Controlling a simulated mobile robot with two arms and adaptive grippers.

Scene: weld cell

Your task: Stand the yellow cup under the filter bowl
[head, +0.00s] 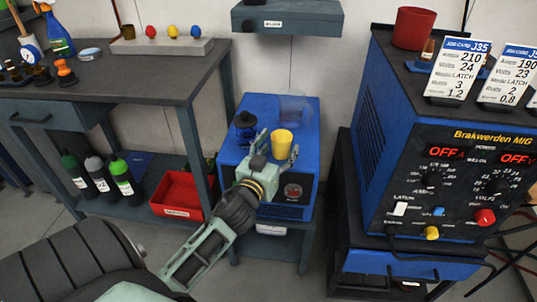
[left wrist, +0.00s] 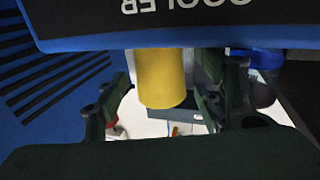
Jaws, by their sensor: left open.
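The yellow cup (head: 283,138) stands upright on top of the blue cooler (head: 307,185). My left gripper (head: 275,152) is open at the near side of the cup. In the left wrist view the yellow cup (left wrist: 162,78) shows between the two open fingers of the left gripper (left wrist: 163,103), with a gap on both sides. A clear, see-through bowl (head: 295,106), which looks like the filter bowl, shows just behind the cup in the head view; its exact height above the cooler is hard to tell. My right gripper is not in view.
A dark blue and black fitting (head: 245,122) stands left of the cup on the cooler. A grey shelf (head: 287,18) hangs on the wall above. The blue welding machine (head: 385,150) stands to the right, and a dark workbench (head: 140,75) to the left.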

